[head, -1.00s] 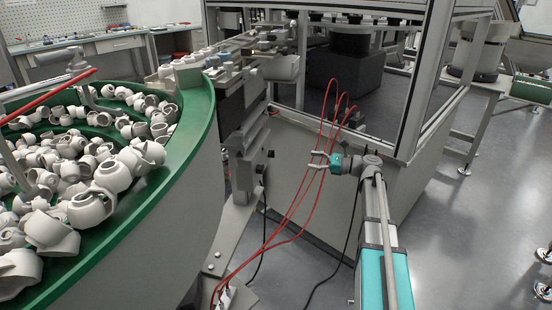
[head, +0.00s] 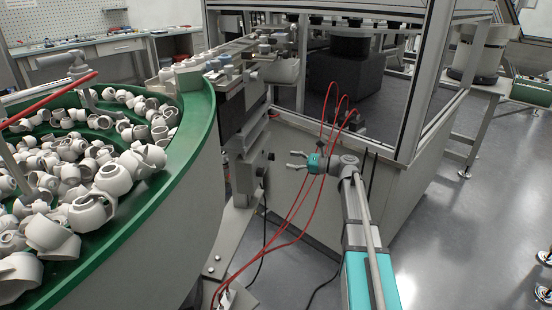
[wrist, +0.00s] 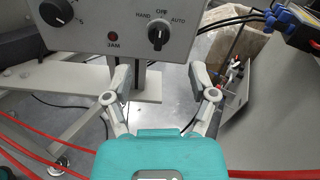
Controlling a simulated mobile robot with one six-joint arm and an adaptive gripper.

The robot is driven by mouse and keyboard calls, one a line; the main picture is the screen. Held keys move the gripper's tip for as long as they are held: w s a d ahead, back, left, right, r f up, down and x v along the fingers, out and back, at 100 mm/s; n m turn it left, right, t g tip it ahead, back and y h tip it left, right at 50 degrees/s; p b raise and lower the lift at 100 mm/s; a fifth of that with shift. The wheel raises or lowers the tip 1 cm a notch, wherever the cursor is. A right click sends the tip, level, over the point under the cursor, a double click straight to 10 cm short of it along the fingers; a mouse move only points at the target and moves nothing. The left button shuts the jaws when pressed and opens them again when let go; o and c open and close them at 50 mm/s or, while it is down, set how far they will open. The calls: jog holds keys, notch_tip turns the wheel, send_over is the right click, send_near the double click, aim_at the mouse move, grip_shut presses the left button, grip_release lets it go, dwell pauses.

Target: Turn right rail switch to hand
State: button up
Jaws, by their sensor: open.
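A grey control box (wrist: 120,28) spans the top of the wrist view. On it is a black rotary switch (wrist: 158,33) marked HAND, OFF and AUTO; I cannot tell its setting for sure. My gripper (wrist: 163,88) is open and empty, its two fingers spread below the box's lower edge, apart from the switch in the picture. In the head view my gripper (head: 291,160) points left toward the grey rail column (head: 245,140), with a gap between them. The switch face cannot be made out in the head view.
A second black knob (wrist: 57,12) and a dark red JAM lamp (wrist: 112,38) sit left of the switch. Red hoses (head: 301,205) hang by my gripper. The green-rimmed bowl (head: 206,130) of white parts stands left, the glazed enclosure (head: 400,185) behind right.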

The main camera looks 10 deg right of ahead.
aim_at(271, 157)
jog(key=shift+x, duration=3.2)
grip_shut()
jog(key=shift+d, duration=0.1)
